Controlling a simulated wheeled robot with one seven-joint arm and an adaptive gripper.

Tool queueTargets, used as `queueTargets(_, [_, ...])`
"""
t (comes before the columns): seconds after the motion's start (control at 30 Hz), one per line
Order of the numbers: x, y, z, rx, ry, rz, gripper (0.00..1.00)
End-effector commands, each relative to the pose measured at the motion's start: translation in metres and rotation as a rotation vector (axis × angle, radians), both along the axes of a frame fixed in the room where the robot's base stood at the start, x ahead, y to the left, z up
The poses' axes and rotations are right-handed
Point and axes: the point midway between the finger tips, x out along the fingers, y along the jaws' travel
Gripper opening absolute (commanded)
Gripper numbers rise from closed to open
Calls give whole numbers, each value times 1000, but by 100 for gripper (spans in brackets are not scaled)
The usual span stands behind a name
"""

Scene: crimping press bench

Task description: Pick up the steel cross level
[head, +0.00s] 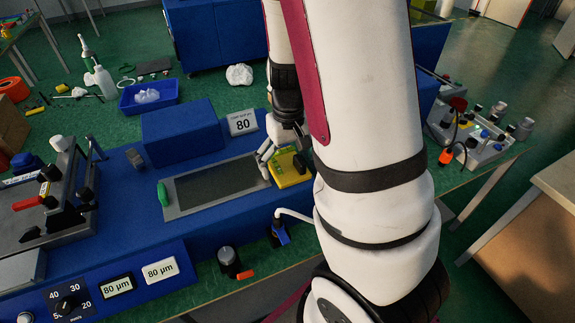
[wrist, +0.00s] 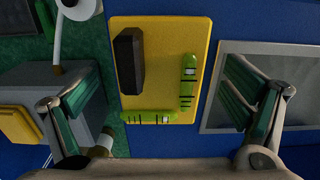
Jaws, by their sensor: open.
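The cross level (head: 290,174) appears to be the yellow plate on the blue bench, at the right end of a dark panel. In the wrist view the cross level (wrist: 157,40) lies flat and carries two bright green vials at right angles and a dark upright block. I cannot tell its steel from the paint. My gripper (head: 281,150) is above it, pointing down. In the wrist view my gripper (wrist: 166,112) is open and empty, with one finger on each side of the plate. The arm hides some bench behind it in the head view.
A grey-framed dark panel (head: 215,185) lies left of the level. A white sign reading 80 (head: 242,122) and a blue block (head: 182,133) stand behind. A grey box (wrist: 55,95) is beside the plate in the wrist view. A clamp press (head: 45,205) is far left.

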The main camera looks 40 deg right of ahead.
Motion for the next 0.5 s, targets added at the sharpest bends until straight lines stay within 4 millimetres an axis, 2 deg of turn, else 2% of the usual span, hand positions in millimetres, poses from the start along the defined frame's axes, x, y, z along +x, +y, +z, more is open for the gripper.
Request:
queueTargets(0.13, [0, 0, 0, 0, 0, 0, 94])
queueTargets(0.3, [0, 0, 1, 0, 0, 0, 56])
queueTargets(0.4, [0, 0, 1, 0, 0, 0, 36])
queueTargets(0.5, [0, 0, 1, 0, 0, 0, 36])
